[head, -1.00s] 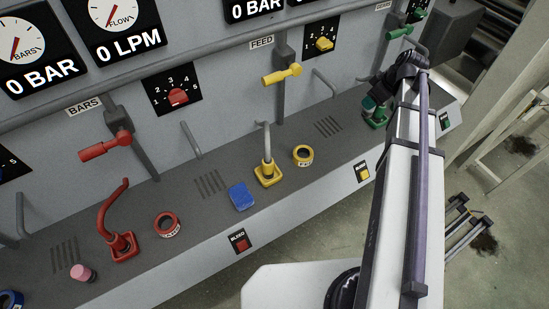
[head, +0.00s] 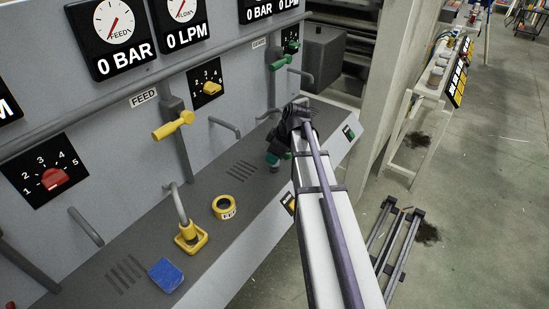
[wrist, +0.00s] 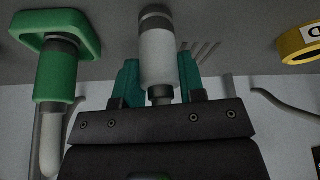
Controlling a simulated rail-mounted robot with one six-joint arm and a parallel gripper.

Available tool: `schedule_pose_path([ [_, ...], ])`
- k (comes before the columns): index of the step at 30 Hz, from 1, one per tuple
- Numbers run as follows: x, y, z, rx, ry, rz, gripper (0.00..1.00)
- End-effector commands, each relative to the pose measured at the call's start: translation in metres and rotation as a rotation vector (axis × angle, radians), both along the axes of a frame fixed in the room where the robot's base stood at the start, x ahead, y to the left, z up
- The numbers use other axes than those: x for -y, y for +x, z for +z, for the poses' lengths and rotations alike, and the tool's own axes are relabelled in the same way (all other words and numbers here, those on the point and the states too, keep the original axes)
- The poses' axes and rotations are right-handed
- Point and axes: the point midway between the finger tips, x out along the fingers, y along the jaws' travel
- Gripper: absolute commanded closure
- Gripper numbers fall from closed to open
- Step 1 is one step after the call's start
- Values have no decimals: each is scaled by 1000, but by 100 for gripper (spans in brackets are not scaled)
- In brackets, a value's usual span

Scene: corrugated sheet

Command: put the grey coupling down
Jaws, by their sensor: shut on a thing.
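My gripper (wrist: 160,78) has teal fingers shut on the grey coupling (wrist: 158,50), a pale cylinder with darker ends, in the middle of the wrist view. Its far end is over the grey ledge; I cannot tell whether it touches. A green square-based fitting with a grey hose (wrist: 62,75) stands to the left in the wrist view, apart from the coupling. In the head view my gripper (head: 273,160) is low over the right end of the ledge. My arm hides most of that area, and the coupling is not clear there.
The yellow ring (head: 226,207) lies on the ledge (head: 215,180), left of my arm, near the yellow hose fitting (head: 188,235) and blue block (head: 166,275). A yellow valve handle (head: 173,126) and green one (head: 279,63) stick out from the panel above.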

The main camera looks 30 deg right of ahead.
Motion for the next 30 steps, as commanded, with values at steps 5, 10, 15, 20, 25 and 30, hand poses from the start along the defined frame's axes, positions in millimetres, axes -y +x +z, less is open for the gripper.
schedule_pose_path([
  [5,0,0,-3,0,0,0,60],
  [10,0,0,-3,0,0,0,44],
  [15,0,0,-3,0,0,0,38],
  [20,0,0,-1,0,0,0,38],
  [25,4,-5,22,0,0,-1,38],
  [30,14,-16,65,-1,1,-2,38],
])
